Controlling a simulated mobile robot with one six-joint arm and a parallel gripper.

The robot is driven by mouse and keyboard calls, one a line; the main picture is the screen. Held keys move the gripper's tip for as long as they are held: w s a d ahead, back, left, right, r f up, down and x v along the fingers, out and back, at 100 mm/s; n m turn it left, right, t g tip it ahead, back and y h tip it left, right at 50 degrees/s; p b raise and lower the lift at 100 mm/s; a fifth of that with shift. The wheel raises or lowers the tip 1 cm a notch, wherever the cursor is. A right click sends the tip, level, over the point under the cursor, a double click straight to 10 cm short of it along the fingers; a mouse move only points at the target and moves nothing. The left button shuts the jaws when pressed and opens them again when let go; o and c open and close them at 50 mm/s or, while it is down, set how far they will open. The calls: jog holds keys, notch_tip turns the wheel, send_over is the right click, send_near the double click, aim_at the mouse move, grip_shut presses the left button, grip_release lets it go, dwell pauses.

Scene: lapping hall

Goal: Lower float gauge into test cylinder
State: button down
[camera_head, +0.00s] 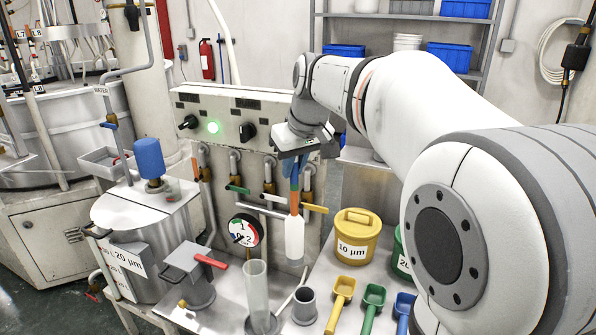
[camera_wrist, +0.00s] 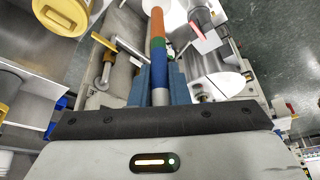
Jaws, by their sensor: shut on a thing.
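The float gauge has a white bulb (camera_head: 294,238) at the bottom and a stem banded orange, green and blue. My gripper (camera_head: 294,180) is shut on the upper stem, and the gauge hangs about upright. In the wrist view the stem (camera_wrist: 158,30) runs out from between the blue fingers of my gripper (camera_wrist: 160,80). The test cylinder (camera_head: 257,292) is a tall, clear, upright tube at the front of the bench. In the head view the bulb is to the right of the cylinder's mouth and apart from it. I cannot tell its exact height over the rim.
A grey cup (camera_head: 304,306) stands right of the cylinder. Yellow, green and blue scoops (camera_head: 341,300) lie farther right, before a yellow tub (camera_head: 355,237). A panel with valves and coloured handles (camera_head: 315,208) stands close behind the gauge. A red-handled lever device (camera_head: 190,270) is at left.

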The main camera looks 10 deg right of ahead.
jog(key=w+a+f, duration=0.5)
jog(key=w+a, duration=0.4)
jog(key=shift+w+a+f+p, duration=0.3)
jog(key=shift+w, duration=0.05)
dwell(0.5)
jog(key=shift+f+b, duration=10.45)
jog(key=shift+f, duration=4.35)
